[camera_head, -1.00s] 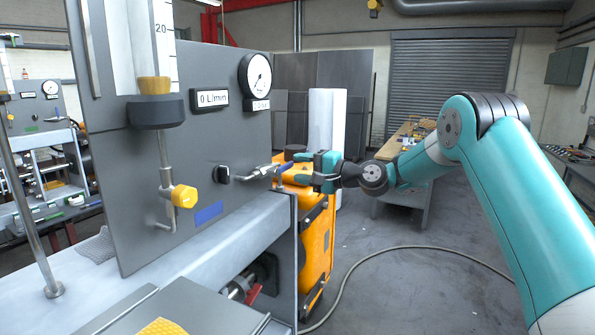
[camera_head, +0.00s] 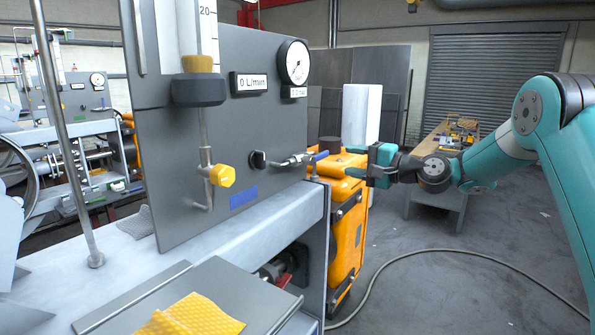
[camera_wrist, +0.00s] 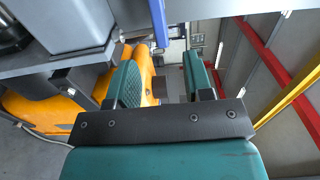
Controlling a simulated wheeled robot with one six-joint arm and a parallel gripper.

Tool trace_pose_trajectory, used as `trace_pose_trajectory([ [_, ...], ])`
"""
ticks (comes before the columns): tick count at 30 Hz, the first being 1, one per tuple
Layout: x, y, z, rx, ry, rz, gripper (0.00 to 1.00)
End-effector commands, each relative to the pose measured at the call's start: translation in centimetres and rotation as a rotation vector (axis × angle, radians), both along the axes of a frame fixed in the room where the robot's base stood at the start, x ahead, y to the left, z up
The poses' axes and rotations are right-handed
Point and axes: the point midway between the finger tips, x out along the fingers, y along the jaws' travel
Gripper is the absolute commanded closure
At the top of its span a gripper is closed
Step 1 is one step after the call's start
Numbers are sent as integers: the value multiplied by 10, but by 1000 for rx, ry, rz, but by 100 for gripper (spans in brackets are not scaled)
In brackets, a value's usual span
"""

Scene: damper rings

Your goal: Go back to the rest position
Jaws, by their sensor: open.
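My gripper (camera_head: 369,164) is at the right of the grey panel in the head view, level with the blue-handled valve (camera_head: 317,156) on the panel's right edge. A gap shows between the gripper and that valve. In the wrist view the two teal fingers of my gripper (camera_wrist: 158,84) stand apart with nothing held between them. My arm reaches in from the right edge of the head view.
The grey panel (camera_head: 225,130) carries a round gauge (camera_head: 294,62), a 0 L/min display (camera_head: 249,83) and a yellow knob (camera_head: 222,175). An orange case (camera_head: 345,225) stands below my gripper. A wooden-topped workbench (camera_head: 440,160) is behind. A hose lies on the open floor.

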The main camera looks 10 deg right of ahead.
Motion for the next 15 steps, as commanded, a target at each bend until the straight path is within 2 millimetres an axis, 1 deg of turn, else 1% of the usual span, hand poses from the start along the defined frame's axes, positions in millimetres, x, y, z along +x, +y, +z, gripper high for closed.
trace_pose_trajectory([
  [2, -7, 13, -4, -42, 1, 23, 53],
  [4, -20, 35, -11, -121, 0, 63, 53],
  [5, -29, 47, -16, -168, 0, 88, 53],
  [7, -56, 77, -29, -301, -2, 159, 53],
  [8, -71, 91, -36, -364, -3, 196, 53],
  [9, -92, 106, -46, -451, -5, 246, 53],
  [11, -127, 126, -62, -575, -11, 325, 53],
  [12, -150, 136, -72, -653, -14, 378, 53],
  [14, -187, 147, -89, -766, -21, 461, 53],
  [15, -212, 152, -101, -837, -25, 516, 53],
])
